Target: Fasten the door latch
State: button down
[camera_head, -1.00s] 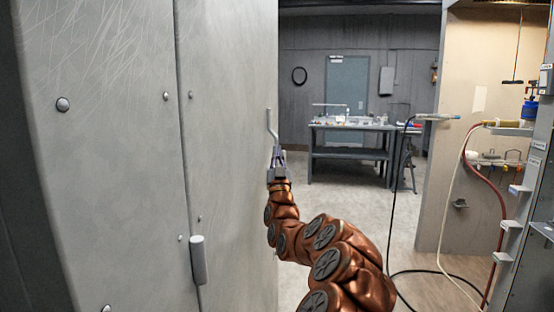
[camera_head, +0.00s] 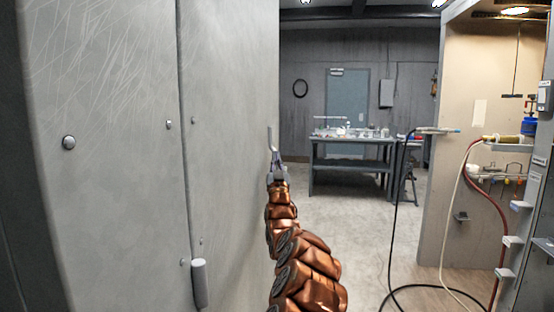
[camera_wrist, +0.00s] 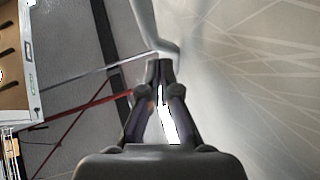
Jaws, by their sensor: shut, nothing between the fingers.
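The large grey metal door (camera_head: 232,90) fills the left of the head view, and its pale scratched face (camera_wrist: 255,60) is on the right in the wrist view. A thin grey bent latch handle (camera_head: 270,138) stands at the door's right edge. In the wrist view the handle (camera_wrist: 148,22) comes down from the top and bends just beyond my fingertips. My gripper (camera_head: 277,158) is at the handle's lower end. Its fingertips (camera_wrist: 160,66) are together with nothing between them, very near or touching the bend; I cannot tell which. The latch's catch is not visible.
A grey cylindrical hinge (camera_head: 199,283) and a vertical seam are on the panel at left. A workbench (camera_head: 350,160) with small items stands at the back. Hoses (camera_head: 490,205) hang by a booth wall at right. The floor (camera_head: 350,230) between is mostly clear.

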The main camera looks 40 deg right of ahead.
jog(key=shift+w+d+r, duration=0.1)
jog(key=shift+w+d, duration=0.15)
dwell(0.4)
jog(key=shift+w+d, duration=0.1)
